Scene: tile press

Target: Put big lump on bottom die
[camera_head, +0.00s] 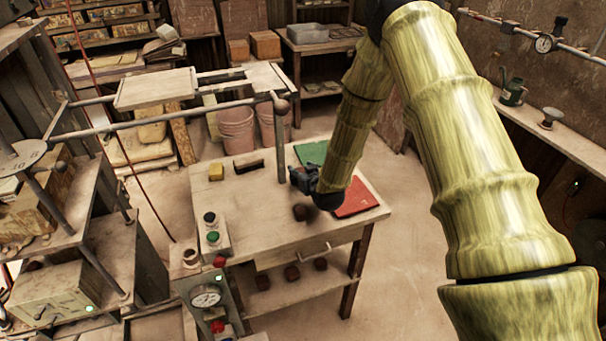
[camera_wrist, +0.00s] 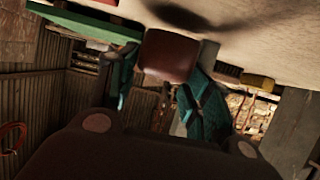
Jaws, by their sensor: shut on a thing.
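My gripper (camera_head: 303,184) is over the wooden table, left of the red mat. In the wrist view its teal fingers (camera_wrist: 165,85) are shut on a reddish-brown lump (camera_wrist: 168,54). That lump shows in the head view as a small dark block (camera_head: 302,212) just below the gripper. A shadow lies on the tabletop near it in the wrist view, and the lump appears slightly clear of the surface. I cannot make out the bottom die for certain in either view.
The table (camera_head: 260,210) holds a green mat (camera_head: 311,152), red mat (camera_head: 357,198), yellow block (camera_head: 216,172), an upright post (camera_head: 281,140) and a button box (camera_head: 212,236). Dark red lumps (camera_head: 292,272) lie on its lower shelf. A press-like frame (camera_head: 70,190) stands left.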

